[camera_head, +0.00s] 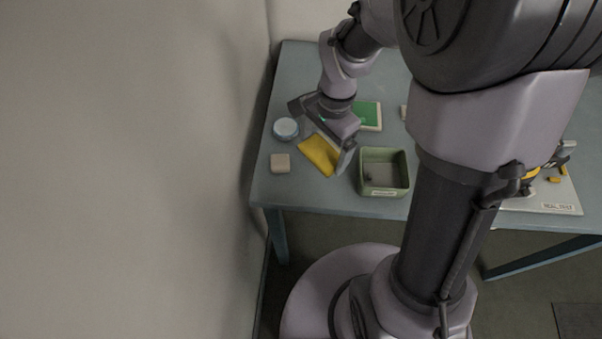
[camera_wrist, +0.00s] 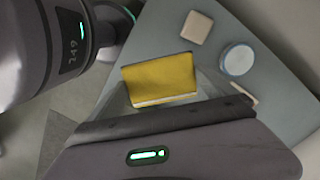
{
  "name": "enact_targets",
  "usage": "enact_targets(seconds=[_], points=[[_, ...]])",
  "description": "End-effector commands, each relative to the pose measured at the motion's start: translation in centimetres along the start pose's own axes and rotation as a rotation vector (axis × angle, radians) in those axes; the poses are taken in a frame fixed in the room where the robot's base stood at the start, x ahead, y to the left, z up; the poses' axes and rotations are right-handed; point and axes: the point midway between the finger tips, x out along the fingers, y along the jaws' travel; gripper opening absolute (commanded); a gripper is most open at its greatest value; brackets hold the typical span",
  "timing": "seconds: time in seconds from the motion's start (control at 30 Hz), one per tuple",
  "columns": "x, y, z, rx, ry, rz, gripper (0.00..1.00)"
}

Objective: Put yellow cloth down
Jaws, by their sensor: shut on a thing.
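The yellow cloth (camera_head: 319,155) is a flat rectangle at the left part of the blue-grey table. My gripper (camera_head: 335,157) is over its right side and shut on it. In the wrist view the yellow cloth (camera_wrist: 160,78) sticks out from the gripper (camera_wrist: 165,108), with a pale edge along its near side. I cannot tell whether the cloth touches the table. The fingertips are mostly hidden in both views.
The table (camera_head: 315,195) also bears a round pale-blue lidded tin (camera_head: 286,128), a beige block (camera_head: 280,163), a green box (camera_head: 384,188) and a green pad (camera_head: 368,114). A labelled tray (camera_head: 545,200) stands at the right. A wall (camera_head: 150,150) rises at left.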

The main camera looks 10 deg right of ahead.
Motion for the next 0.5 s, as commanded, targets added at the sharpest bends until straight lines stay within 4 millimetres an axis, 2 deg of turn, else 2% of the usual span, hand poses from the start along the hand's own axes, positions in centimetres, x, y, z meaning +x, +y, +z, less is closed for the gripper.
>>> enact_targets(seconds=[0.03, 0.1, 0.33, 0.4, 0.5], points=[[1.7, 0.1, -0.1, 0.001, -0.002, 0.003, 0.44], [3.4, 0.1, -0.3, 0.002, -0.002, 0.003, 0.44], [8.1, 0.2, -0.7, 0.002, -0.002, 0.003, 0.44], [8.6, 0.1, -0.8, 0.001, -0.001, 0.001, 0.44], [8.3, 0.1, -0.8, 0.001, 0.000, 0.000, 0.44]])
